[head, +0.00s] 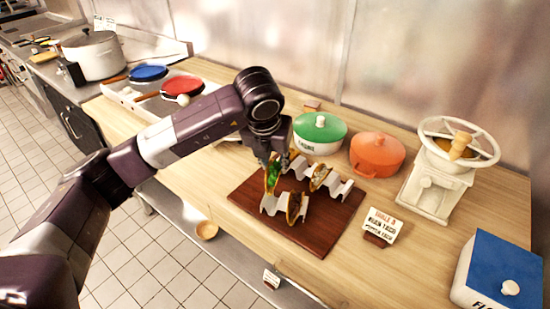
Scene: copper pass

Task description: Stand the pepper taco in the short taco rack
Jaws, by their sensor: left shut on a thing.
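My left gripper (275,158) is shut on a taco with a green filling (272,178), which I take to be the pepper taco. It holds the taco upright over the left part of a brown board, behind the front rack. The front metal taco rack (269,207) looks the shorter one; a taco (294,207) stands toward its right side. A longer metal rack (341,188) lies behind it, with another taco (319,177) standing in it. The gripper hides part of the held taco, and I cannot tell whether it touches either rack. My right gripper is not in view.
The racks stand on the brown board (318,240). A small order sign (382,224) is right of it. A green pot (319,133), an orange pot (377,153) and a white grinder (436,185) stand behind. Bare counter lies left of the board.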

